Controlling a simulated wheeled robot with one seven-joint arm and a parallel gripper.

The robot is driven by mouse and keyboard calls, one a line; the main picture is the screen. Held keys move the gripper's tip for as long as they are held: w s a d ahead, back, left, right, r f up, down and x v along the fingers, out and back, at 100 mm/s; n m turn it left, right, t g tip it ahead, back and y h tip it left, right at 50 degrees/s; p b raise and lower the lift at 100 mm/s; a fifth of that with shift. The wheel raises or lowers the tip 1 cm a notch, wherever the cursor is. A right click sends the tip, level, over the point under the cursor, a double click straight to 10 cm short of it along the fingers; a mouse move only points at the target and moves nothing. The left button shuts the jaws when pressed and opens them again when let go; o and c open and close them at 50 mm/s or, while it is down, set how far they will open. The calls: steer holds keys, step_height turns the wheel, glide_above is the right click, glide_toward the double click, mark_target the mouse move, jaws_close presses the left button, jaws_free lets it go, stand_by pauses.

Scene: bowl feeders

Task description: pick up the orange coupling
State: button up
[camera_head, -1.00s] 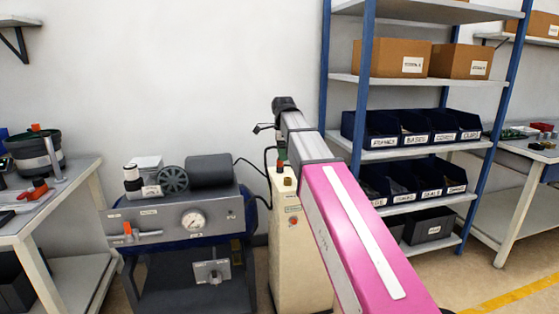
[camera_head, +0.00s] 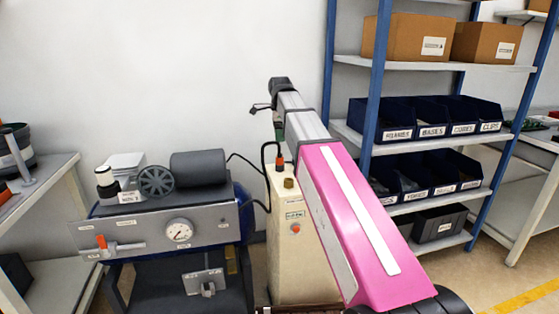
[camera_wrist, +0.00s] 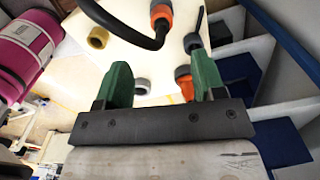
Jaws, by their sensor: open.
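In the head view an orange coupling (camera_head: 280,161) shows on top of the cream cabinet (camera_head: 302,255), at the end of a black hose. In the wrist view one orange piece (camera_wrist: 186,86) with a grey collar is between the green fingers, close to the right one. A second orange piece (camera_wrist: 160,14) is on the black hose at the top. I cannot tell which of these matches the head view. My gripper (camera_wrist: 160,62) is open and empty, with its fingers pointing at the cabinet top. The right finger partly overlaps the nearer orange piece.
A brass cap (camera_head: 289,183) stands on the cabinet. A grey machine with a gauge (camera_head: 179,232) and motor (camera_head: 199,168) stands to the left. A blue-framed shelf with dark bins (camera_head: 409,120) stands to the right. The black hose (camera_wrist: 122,36) crosses above the fingers.

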mark_target(280, 154)
step_height(280, 154, down, 10)
steer(key=shift+w, duration=0.15)
steer(key=c, duration=1.1)
